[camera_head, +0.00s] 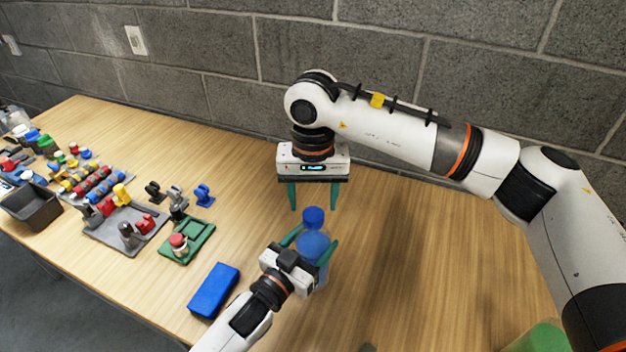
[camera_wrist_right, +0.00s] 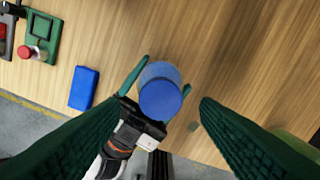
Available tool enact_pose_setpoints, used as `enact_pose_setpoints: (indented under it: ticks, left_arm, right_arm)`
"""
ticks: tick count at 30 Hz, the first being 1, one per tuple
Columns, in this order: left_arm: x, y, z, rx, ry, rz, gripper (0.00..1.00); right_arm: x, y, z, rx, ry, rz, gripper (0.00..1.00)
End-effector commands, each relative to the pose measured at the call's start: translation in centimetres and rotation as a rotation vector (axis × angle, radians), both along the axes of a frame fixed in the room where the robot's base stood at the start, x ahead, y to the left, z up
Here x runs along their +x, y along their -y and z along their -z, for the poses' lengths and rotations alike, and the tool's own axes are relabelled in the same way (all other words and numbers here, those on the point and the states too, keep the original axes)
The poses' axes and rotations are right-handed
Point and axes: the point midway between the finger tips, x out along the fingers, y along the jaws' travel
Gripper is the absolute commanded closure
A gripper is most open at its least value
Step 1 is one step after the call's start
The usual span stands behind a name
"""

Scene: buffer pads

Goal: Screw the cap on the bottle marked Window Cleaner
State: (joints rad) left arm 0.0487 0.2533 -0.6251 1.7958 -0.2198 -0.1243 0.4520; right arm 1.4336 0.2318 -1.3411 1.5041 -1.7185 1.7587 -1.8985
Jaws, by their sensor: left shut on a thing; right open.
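A blue bottle (camera_head: 312,246) with a blue cap (camera_head: 313,217) on its top stands upright on the wooden table. No label can be read. My left gripper (camera_head: 313,250) is shut on the bottle's body from the front left. My right gripper (camera_head: 312,197) is open above and a little behind the cap, pointing down. In the right wrist view the cap (camera_wrist_right: 160,99) shows from above, left of the middle between the open right fingers (camera_wrist_right: 200,105), with the left fingers around the bottle (camera_wrist_right: 158,72). Whether the cap is tight cannot be seen.
A blue block (camera_head: 214,290) lies left of the bottle. A green tray (camera_head: 200,236) with a red-topped piece, a grey board (camera_head: 105,235) with coloured parts and a dark bin (camera_head: 32,204) are farther left. The table right of the bottle is mostly clear. A block wall stands behind.

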Motion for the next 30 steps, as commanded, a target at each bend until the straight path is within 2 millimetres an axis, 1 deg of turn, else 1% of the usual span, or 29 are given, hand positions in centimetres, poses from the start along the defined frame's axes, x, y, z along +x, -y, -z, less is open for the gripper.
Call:
enact_pose_setpoints:
  ticks: [1, 3, 7, 11, 18, 20, 24, 27, 30]
  left_arm:
    - [-0.1, 0.1, 0.1, -0.001, -0.003, 0.001, 0.97]
    - [-0.1, 0.1, 0.1, -0.001, -0.003, 0.001, 0.97]
    - [-0.1, 0.0, 0.1, -0.001, -0.003, 0.001, 0.97]
    - [-0.1, 0.0, 0.1, -0.001, -0.003, 0.001, 0.97]
    - [-0.1, 0.0, 0.1, -0.001, -0.003, 0.001, 0.97]
    - [-0.1, 0.0, 0.1, -0.001, -0.003, 0.001, 0.97]
    - [-0.1, 0.0, 0.1, 0.000, -0.002, 0.001, 0.97]
    - [0.0, 0.1, 0.1, 0.000, -0.002, 0.001, 0.97]
    - [0.0, 0.1, 0.1, 0.000, -0.002, 0.001, 0.97]
  right_arm:
    - [-0.1, 0.0, 0.9, 0.000, -0.002, 0.000, 0.44]
    - [0.0, 0.0, 1.8, 0.000, -0.003, 0.001, 0.44]
    - [0.0, 0.0, 2.9, 0.000, 0.000, 0.001, 0.44]
    - [0.0, 0.0, 3.4, 0.000, -0.001, 0.001, 0.44]
    - [0.0, 0.0, 3.4, 0.000, 0.000, 0.001, 0.44]
    - [0.0, 0.0, 3.4, 0.000, 0.000, 0.001, 0.52]
    - [0.0, 0.0, 3.4, 0.000, 0.000, 0.001, 0.75]
    - [0.0, 0.0, 3.4, 0.000, 0.000, 0.001, 0.89]
    - [0.0, 0.0, 3.4, 0.001, 0.000, 0.000, 0.90]
